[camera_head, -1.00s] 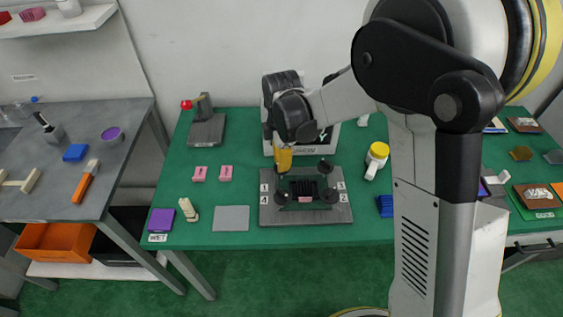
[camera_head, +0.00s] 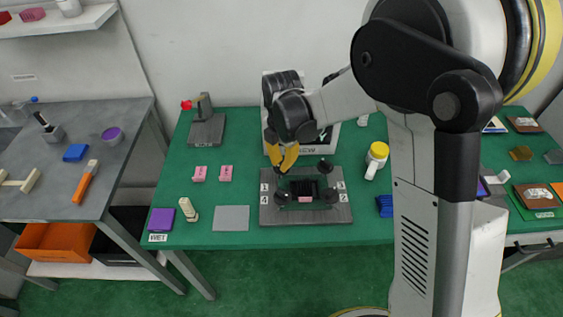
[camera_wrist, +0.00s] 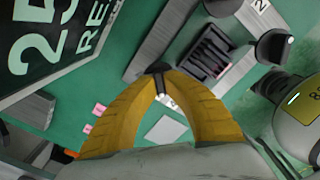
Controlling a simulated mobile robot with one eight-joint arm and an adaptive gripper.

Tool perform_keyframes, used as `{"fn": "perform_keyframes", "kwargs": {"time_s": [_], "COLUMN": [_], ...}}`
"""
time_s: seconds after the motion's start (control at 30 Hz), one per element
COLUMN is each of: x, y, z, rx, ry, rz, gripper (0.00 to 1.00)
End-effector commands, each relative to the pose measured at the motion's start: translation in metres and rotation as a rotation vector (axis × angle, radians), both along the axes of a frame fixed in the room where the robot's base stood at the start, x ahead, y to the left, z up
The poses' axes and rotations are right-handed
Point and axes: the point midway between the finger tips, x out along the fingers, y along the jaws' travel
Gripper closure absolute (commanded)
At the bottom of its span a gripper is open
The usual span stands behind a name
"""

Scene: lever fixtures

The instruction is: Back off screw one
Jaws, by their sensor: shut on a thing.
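A grey fixture plate (camera_head: 268,217) lies on the green bench with a dark ribbed block (camera_head: 304,188) at its middle. Black knob-headed screws stand at its corners beside number labels 1 to 4. The far-right knob (camera_head: 325,167), near-right knob (camera_head: 331,196) and near-left knob (camera_head: 281,197) are in plain view. My gripper (camera_head: 281,170) points down at the far-left corner, by label 1 (camera_head: 264,188). In the wrist view its yellow fingers (camera_wrist: 160,75) close on a small black knob, screw one (camera_wrist: 158,67), which they mostly hide.
A display panel (camera_head: 305,149) stands just behind the fixture. A yellow-topped cylinder (camera_head: 377,158) is to the right, and pink blocks (camera_head: 225,173) and a grey pad (camera_head: 231,218) are to the left. The bench front edge is near the plate.

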Motion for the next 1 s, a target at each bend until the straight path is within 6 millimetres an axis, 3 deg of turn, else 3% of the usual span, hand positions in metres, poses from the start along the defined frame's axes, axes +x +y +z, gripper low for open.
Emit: {"fn": "perform_keyframes", "kwargs": {"time_s": [0.37,0.4,0.47,0.8,1.0], "x": [0.000,0.000,0.000,0.000,-0.001], "y": [0.000,0.000,0.000,0.000,0.000], "z": [0.000,0.000,0.000,0.003,0.033], "rx": [-0.001,-0.001,-0.001,0.000,0.000], "ry": [0.001,0.001,0.001,0.000,0.000], "rz": [0.005,0.005,0.005,0.004,0.004], "gripper": [1.00,0.85,0.68,0.68,0.68]}}
